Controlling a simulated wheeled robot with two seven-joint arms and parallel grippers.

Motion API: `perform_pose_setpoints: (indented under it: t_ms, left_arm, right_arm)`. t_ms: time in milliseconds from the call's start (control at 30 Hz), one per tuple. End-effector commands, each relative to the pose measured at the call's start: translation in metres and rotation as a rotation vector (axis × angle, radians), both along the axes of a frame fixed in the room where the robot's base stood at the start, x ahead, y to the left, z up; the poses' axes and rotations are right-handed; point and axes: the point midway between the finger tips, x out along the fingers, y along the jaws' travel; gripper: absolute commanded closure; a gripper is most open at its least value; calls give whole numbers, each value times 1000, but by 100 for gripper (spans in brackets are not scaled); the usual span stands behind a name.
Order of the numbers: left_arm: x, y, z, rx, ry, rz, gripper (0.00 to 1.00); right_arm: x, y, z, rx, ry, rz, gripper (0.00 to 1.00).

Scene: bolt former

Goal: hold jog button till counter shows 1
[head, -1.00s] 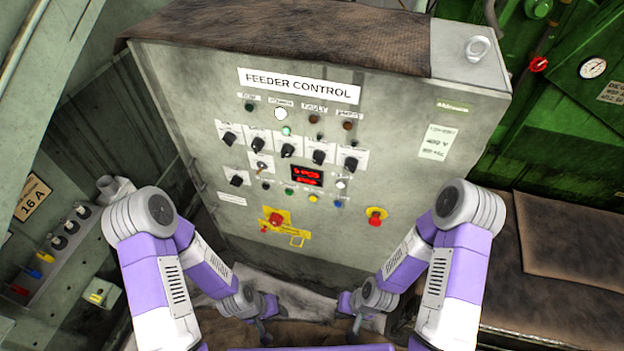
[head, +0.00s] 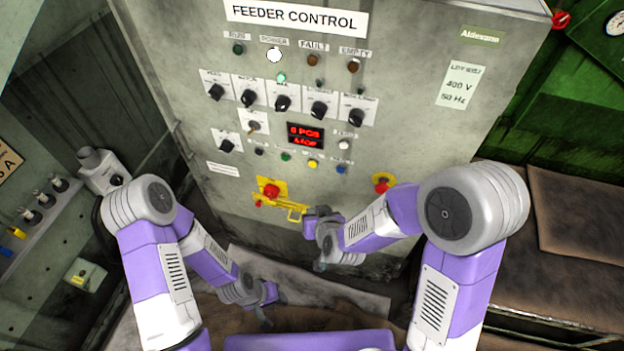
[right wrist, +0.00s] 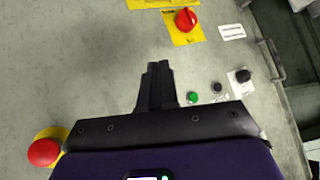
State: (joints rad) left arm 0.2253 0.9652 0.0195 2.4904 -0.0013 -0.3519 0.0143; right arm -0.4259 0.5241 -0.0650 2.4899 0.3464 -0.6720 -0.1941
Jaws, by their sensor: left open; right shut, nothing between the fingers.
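The feeder control cabinet (head: 420,110) has a lit red counter display (head: 305,135) that appears to read 0 PCS over STOP. Below it is a row of push buttons: black (head: 259,151), green (head: 286,156), yellow (head: 313,163) and blue (head: 340,169). A white button (head: 344,145) sits to their upper right. Their labels are too small to tell which is jog. My right gripper (head: 318,212) is shut and empty, below the row. My left gripper (head: 266,318) is open, low down.
A red switch on a yellow plate (head: 271,190) and a red mushroom button (head: 381,184) flank my right gripper. Several black knobs (head: 282,103) sit above the display. A grey box with switches (head: 40,215) stands left. Brown-covered bench (head: 570,215) at right.

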Motion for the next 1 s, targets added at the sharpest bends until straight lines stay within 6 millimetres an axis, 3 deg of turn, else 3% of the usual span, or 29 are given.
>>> perform_pose_setpoints:
  t_ms: [33,100,300,733,1000]
  left_arm:
    - [0,0,-17,0,0,0,57]
    - [0,0,-25,0,-1,0,57]
    - [0,0,-31,0,-1,-1,57]
    - [0,0,-30,0,-1,-1,57]
    - [0,0,-34,0,-1,-1,57]
  right_arm:
    - [3,11,7,7,-66,13,100]
    - [6,21,22,14,-131,18,100]
    - [7,30,44,26,-207,21,100]
    - [12,29,45,26,-205,20,100]
    - [44,18,44,26,-205,18,100]
